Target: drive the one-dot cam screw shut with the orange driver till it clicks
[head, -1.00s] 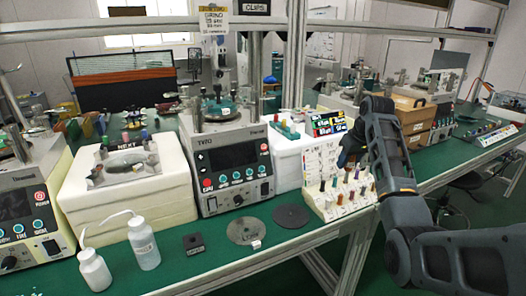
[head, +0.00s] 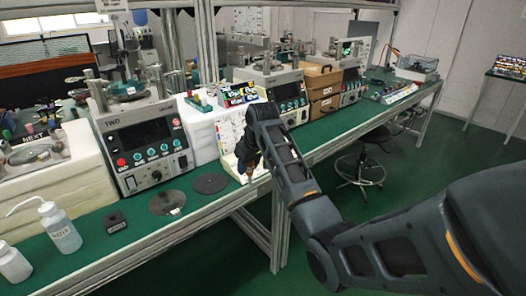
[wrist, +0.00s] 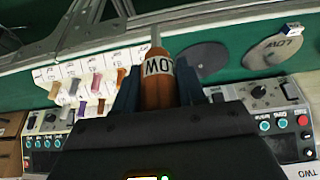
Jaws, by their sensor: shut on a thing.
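My gripper (wrist: 158,88) is shut on an orange-brown driver handle (wrist: 157,92) with a white band of dark lettering, only partly readable. One dark finger presses each side of the handle, and a grey shank points away from me. In the head view my gripper (head: 248,163) hangs low over the bench front, at the driver rack, and is small and dark. The white rack (wrist: 55,73) with several coloured handles is left of the held driver in the wrist view. I cannot make out a one-dot cam screw in either view.
A grey disc (head: 167,203) and a dark disc (head: 211,183) lie on the green bench left of my gripper. A lapping machine (head: 143,145) stands behind them. Two bottles (head: 60,229) stand at the left. A black stool (head: 362,170) and open floor are to the right.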

